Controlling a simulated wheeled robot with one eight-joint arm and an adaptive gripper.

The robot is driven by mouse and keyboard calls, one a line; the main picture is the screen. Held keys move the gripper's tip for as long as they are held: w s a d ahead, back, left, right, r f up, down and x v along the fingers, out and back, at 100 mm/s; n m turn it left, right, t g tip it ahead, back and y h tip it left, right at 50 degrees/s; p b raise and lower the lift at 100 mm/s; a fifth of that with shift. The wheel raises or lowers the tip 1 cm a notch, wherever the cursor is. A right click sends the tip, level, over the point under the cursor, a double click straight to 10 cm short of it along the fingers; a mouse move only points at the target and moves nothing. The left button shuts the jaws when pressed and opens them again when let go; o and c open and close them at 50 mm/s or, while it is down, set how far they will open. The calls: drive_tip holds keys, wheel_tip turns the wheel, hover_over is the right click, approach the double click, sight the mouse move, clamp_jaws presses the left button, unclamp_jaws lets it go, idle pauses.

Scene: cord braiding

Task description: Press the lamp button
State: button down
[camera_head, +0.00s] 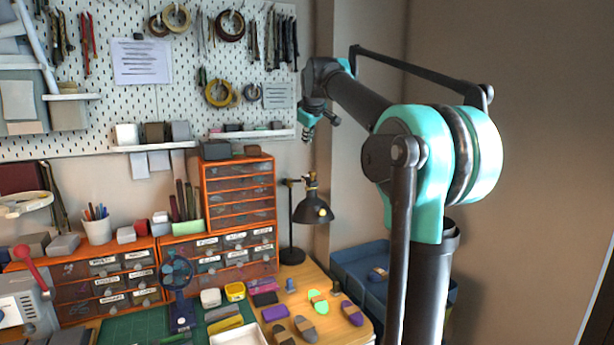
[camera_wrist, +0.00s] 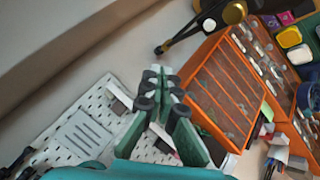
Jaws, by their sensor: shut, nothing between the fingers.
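The black desk lamp (camera_head: 314,203) stands at the back right of the wooden table, its shade tilted down to the right. The lamp (camera_wrist: 206,18) shows at the top of that view, with a round gold part (camera_wrist: 234,13), beyond the fingertips.
Orange drawer units (camera_head: 238,195) stand left of the lamp. A white pegboard (camera_head: 130,80) with tools hangs behind. A blue bin (camera_head: 350,265) is at the right. Several small coloured pieces lie on the wooden table (camera_head: 300,275) in front of the lamp.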

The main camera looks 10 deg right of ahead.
sight(307, 178)
drive_tip(key=shift+f, duration=0.1)
drive_tip(key=shift+f, duration=4.35)
drive_tip(key=shift+f, duration=0.1)
drive_tip(key=shift+f, duration=0.3)
drive_tip(key=shift+f, duration=0.4)
drive_tip(key=shift+r, duration=0.8)
drive_tip(key=shift+r, duration=2.5)
